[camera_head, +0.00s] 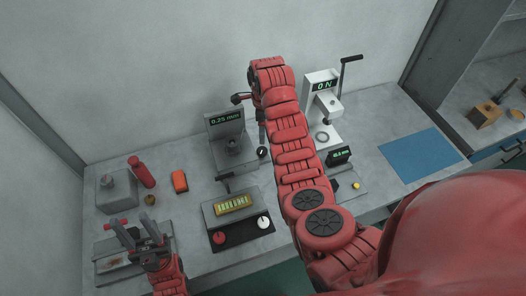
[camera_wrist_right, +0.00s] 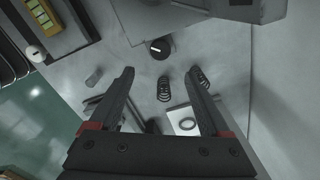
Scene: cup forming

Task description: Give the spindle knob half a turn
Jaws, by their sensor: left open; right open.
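The spindle knob is most likely the small black knob (camera_head: 262,152) beside the grey machine with the 0.25 mm/s display (camera_head: 225,120) in the head view. My right gripper (camera_wrist_right: 147,70) is open and empty there, apart from the knob. In the head view my right arm hides most of that gripper. My left gripper (camera_head: 135,228) is open at the lower left, above a grey tray, far from the knob.
A control box (camera_head: 232,206) with red and white knobs stands in front of the machine. A white press (camera_head: 322,92) reading 0 N stands to the right. Springs (camera_wrist_right: 203,77) lie near my right fingers.

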